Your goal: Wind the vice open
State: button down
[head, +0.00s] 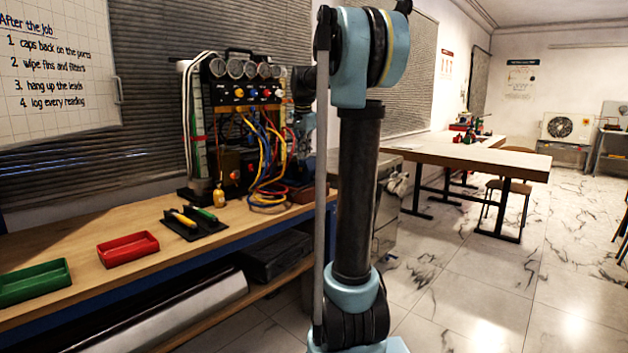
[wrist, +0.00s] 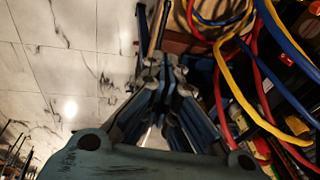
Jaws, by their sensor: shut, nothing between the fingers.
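I cannot make out a vice or its handle for certain in either view. My gripper (wrist: 165,65) shows in the wrist view with its blue and grey fingers drawn together and nothing between them. It is beside the bench, with the floor to its left and looped hoses to its right. In the head view my arm stands in front of the bench's right end and hides part of it. Small red and green items (head: 468,130) stand on the far table, too small to tell what they are.
The gauge rig (head: 240,110) stands on the wooden bench (head: 90,262), with red, yellow and blue hoses (head: 268,165) hanging from it. A red tray (head: 127,249), a green tray (head: 35,282) and a black holder (head: 195,224) lie on the bench.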

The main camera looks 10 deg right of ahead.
aim_at(304, 188)
jog(key=x, duration=1.4)
jog(key=shift+s, duration=0.2)
